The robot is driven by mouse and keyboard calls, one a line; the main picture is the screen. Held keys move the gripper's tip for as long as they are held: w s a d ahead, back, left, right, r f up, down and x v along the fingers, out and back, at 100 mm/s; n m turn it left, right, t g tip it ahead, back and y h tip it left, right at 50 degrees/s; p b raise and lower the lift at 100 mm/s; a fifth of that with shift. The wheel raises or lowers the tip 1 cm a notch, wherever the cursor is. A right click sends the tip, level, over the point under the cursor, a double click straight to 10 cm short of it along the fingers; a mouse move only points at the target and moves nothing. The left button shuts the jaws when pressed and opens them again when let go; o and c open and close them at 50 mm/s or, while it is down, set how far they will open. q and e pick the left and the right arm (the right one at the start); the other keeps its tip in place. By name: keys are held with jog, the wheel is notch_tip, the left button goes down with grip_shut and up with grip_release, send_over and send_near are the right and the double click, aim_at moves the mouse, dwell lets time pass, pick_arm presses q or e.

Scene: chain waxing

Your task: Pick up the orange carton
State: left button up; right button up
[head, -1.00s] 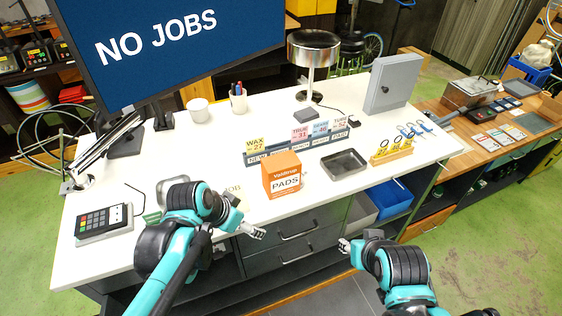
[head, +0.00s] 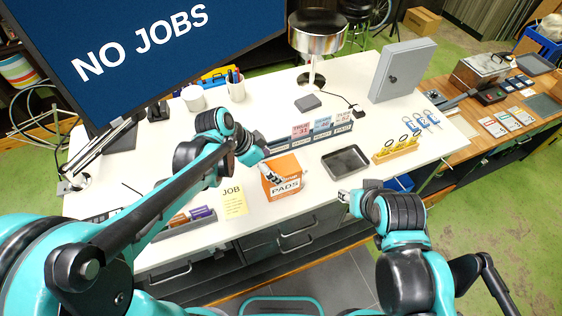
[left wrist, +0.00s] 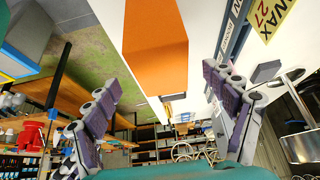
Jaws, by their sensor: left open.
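The orange carton (head: 285,187), marked PADS, stands on the white table near its front edge. My left gripper (head: 268,160) is open at the carton's upper left side, with one finger in front of part of the carton in the head view. In the left wrist view the carton (left wrist: 155,48) shows between the two spread fingers, with a gap on each side. I cannot tell whether a finger touches it. My right gripper (head: 344,197) is in front of the table edge, right of the carton; its jaw state is unclear.
A dark metal tray (head: 346,161) lies right of the carton. A labelled card rack (head: 322,131) stands behind it. A yellow JOB note (head: 232,199) lies to the left. The monitor (head: 140,45) stands at the back left.

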aim_at(287, 172)
pick_arm(q)
jog(key=x, duration=0.7)
jog(key=shift+w+d+f, duration=0.1)
jog(key=shift+w+d, duration=0.2)
jog(key=shift+d, duration=0.3)
jog(key=shift+w+d+f, duration=0.1)
jog(key=shift+f, duration=0.2)
jog(key=shift+r, duration=0.1)
jog(key=shift+f+b, duration=0.3)
jog(key=shift+b, duration=0.1)
jog(key=shift+c, duration=0.4)
jog(key=c, duration=1.4)
